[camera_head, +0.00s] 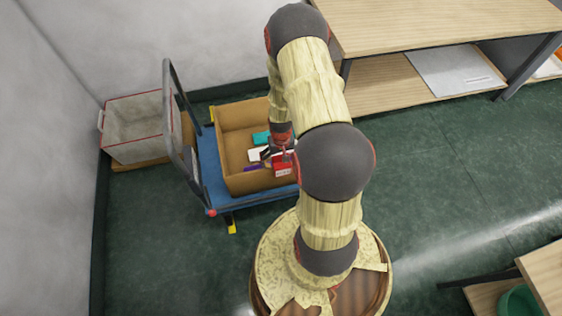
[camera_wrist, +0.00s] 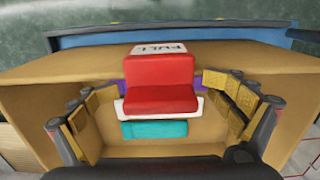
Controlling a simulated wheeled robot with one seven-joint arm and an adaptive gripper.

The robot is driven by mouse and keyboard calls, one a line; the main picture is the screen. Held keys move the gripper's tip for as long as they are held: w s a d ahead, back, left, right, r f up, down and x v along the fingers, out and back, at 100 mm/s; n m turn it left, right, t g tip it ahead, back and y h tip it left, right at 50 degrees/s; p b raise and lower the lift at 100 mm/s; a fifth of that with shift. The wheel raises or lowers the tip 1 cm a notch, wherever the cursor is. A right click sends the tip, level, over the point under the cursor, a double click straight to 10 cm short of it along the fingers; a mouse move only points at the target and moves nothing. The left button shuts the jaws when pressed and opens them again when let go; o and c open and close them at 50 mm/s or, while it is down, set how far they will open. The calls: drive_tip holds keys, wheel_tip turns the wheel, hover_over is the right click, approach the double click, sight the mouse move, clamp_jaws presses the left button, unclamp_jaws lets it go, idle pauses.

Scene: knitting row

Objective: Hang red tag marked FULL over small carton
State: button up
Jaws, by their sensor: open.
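The red tag (camera_wrist: 160,80) has a white panel with the word FULL at its far edge. It sits at the far wall of the cardboard carton (camera_wrist: 60,70) in the wrist view and appears to straddle the rim, with the FULL panel to the outside. In the head view the red tag (camera_head: 284,171) is at the near wall of the carton (camera_head: 235,122), which stands on a blue cart. My gripper (camera_head: 277,155) is above that wall. In the wrist view its fingers are spread either side of the tag, apart from it.
Inside the carton lie a teal item (camera_head: 261,138), a white item and a purple one. The blue cart (camera_head: 207,165) has a grey upright handle (camera_head: 182,125). A grey bin (camera_head: 140,125) stands left, a wooden shelf (camera_head: 430,25) at back right.

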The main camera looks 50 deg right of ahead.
drive_tip(key=shift+o, duration=0.4)
drive_tip(key=shift+r, duration=0.1)
drive_tip(key=shift+r, duration=0.2)
wheel_tip(320, 180, up, 12)
drive_tip(key=shift+f, duration=0.25)
drive_tip(key=s+a+r+g+y, duration=0.1)
drive_tip(key=s+a+r+g, duration=0.15)
drive_tip(key=s, duration=0.25)
drive_tip(key=s+a+r+n+t, duration=0.1)
drive_tip(key=a+r+n+t, duration=0.1)
drive_tip(key=a+r, duration=0.5)
drive_tip(key=s+a+r+n+t, duration=0.1)
drive_tip(key=a+r, duration=0.6)
drive_tip(key=r, duration=0.9)
drive_tip(key=s+a+r+n+t+h, duration=0.1)
drive_tip(key=a+r+n+t, duration=0.2)
drive_tip(key=r, duration=0.8)
drive_tip(key=a+t, duration=0.2)
drive_tip(key=a, duration=0.2)
drive_tip(key=shift+s+r, duration=0.3)
